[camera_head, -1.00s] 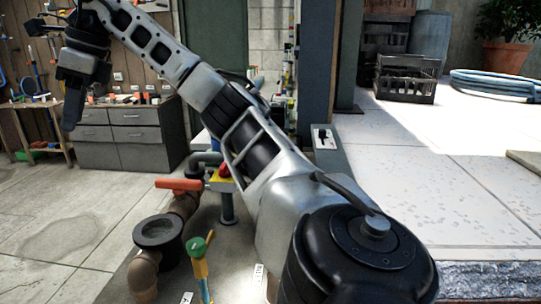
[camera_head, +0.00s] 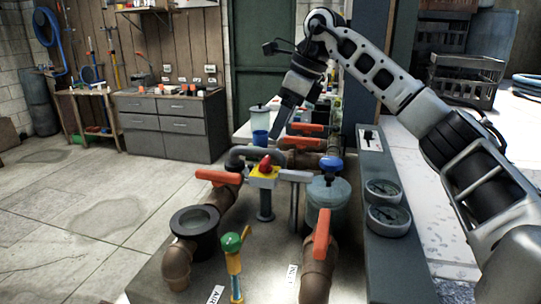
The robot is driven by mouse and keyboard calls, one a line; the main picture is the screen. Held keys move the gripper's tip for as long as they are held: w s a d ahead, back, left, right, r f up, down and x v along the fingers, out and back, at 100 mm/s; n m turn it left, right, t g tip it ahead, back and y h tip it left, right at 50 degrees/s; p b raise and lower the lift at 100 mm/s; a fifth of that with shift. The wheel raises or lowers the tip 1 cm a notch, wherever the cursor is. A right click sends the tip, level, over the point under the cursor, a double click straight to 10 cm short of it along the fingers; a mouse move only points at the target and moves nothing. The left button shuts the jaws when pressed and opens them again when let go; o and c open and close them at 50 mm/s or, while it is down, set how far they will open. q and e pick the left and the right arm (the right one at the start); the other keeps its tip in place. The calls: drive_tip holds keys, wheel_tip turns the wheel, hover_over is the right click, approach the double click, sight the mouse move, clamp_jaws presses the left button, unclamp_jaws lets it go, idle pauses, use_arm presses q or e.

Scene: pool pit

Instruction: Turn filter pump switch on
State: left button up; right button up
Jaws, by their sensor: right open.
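A small switch with a black lever on a white plate (camera_head: 369,138) sits on top of the grey ledge right of the pipes. A red knob on a yellow box (camera_head: 264,172) stands on a grey post among the pipes. Which of them is the filter pump switch is not labelled legibly. My right gripper (camera_head: 279,132) hangs above and behind the yellow box, left of the ledge switch, pointing down. It is open and holds nothing I can see; its fingers overlap from this angle. My left gripper is not in view.
Pipes with orange valve handles (camera_head: 321,232), a blue-topped canister (camera_head: 329,192) and a green-topped valve (camera_head: 232,242) crowd the pit. Two round gauges (camera_head: 388,218) sit on the ledge. A grey cabinet (camera_head: 170,125) stands behind. The floor at left is clear.

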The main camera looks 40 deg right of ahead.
sight(265, 159)
drive_tip(key=x, duration=0.8)
drive_tip(key=shift+w+f, duration=0.1)
drive_tip(key=shift+f, duration=0.3)
drive_tip(key=c, duration=1)
